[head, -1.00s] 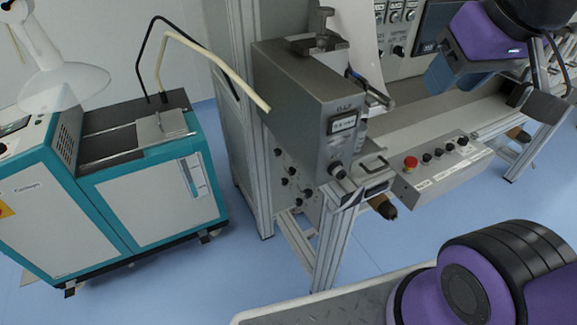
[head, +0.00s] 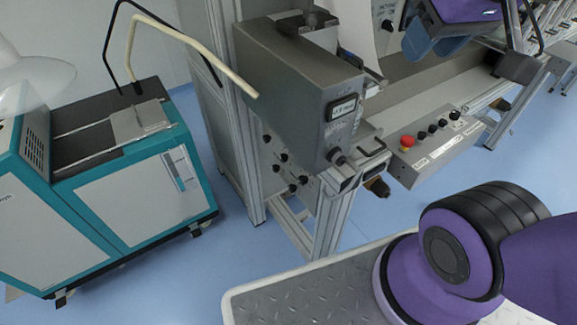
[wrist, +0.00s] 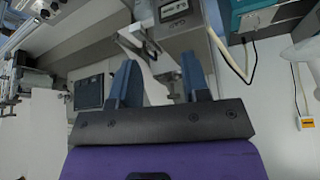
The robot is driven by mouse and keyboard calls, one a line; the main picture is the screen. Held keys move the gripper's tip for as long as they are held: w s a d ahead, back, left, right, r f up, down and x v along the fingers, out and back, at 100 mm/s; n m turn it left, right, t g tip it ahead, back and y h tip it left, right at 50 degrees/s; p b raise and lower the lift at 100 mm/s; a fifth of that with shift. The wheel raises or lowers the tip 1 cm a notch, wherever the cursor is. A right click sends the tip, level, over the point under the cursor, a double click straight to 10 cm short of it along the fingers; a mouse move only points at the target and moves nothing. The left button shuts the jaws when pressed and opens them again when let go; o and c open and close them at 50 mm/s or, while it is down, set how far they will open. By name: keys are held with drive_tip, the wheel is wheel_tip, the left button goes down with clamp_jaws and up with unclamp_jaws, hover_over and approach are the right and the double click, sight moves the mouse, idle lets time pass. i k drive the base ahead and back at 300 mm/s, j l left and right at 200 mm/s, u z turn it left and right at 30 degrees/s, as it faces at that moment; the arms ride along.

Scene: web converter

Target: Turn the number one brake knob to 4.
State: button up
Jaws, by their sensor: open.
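Several small black knobs (head: 283,157) are on the pale panel at the left side of the machine, below the grey unit. Another black knob (head: 336,155) is on the front of the grey unit (head: 290,80), under its small display. I cannot tell which is the number one brake knob; labels and dial settings are too small to read. My gripper (wrist: 160,82) is open and empty in the wrist view. In the head view its blue fingers are partly visible at the top right, apart from these knobs.
A control box (head: 430,146) with a red button (head: 407,142) and black knobs juts out at the right. A teal and white cabinet (head: 135,195) stands at the left, with a bent cream rod (head: 190,52) nearby. Blue floor shows between cabinet and machine.

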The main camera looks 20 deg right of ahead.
sight(267, 138)
drive_tip(key=i+j+z, duration=0.15)
drive_tip(key=j, duration=0.65)
drive_tip(key=j+z, duration=0.1)
drive_tip(key=j, duration=0.65)
